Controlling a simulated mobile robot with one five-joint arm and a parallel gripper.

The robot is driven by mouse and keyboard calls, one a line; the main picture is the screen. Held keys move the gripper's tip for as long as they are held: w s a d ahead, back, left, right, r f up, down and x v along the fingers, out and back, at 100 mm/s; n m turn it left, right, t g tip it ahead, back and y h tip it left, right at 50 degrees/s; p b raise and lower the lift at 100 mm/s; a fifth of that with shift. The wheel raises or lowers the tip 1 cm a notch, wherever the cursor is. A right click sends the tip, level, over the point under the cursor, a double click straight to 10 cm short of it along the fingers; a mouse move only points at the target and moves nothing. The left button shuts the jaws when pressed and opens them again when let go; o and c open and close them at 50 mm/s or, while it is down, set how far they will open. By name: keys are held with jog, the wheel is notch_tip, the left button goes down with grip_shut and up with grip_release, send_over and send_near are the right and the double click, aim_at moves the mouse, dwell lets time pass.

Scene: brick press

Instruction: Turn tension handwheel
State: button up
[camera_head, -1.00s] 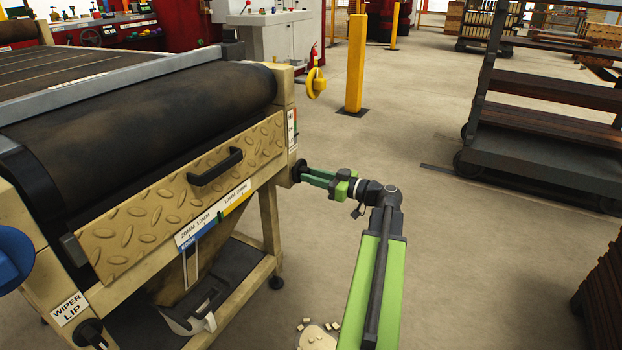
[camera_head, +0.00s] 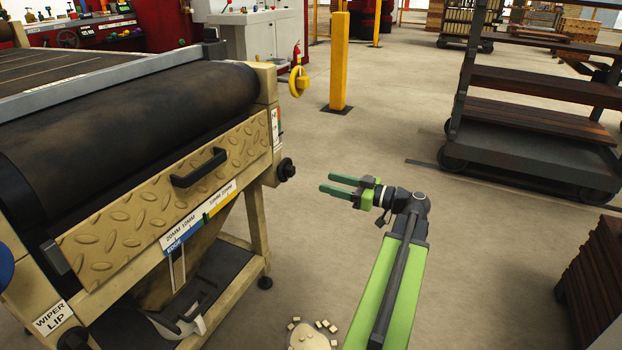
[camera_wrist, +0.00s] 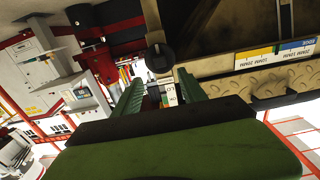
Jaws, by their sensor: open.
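A black round knob (camera_head: 286,169) sticks out from the right side of the beige conveyor frame, below a small coloured scale. It also shows in the wrist view (camera_wrist: 160,59), just beyond the fingertips. A yellow handwheel (camera_head: 299,82) is at the frame's far right corner, and part of a blue wheel (camera_head: 5,268) shows at the left edge. No label shows which one is the tension handwheel. My gripper (camera_head: 338,184) is open and empty, its green fingers pointing at the frame. It is right of the black knob, with a clear gap between them.
The conveyor's black roller (camera_head: 130,120) and patterned plate with a black handle (camera_head: 200,167) are at left. A yellow post (camera_head: 339,62) stands behind. A dark rack trolley (camera_head: 540,140) is at right. A round pale thing with small pieces (camera_head: 308,338) lies low in front. Open floor surrounds my gripper.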

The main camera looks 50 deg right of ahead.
jog(key=v, duration=0.6)
dwell(0.3)
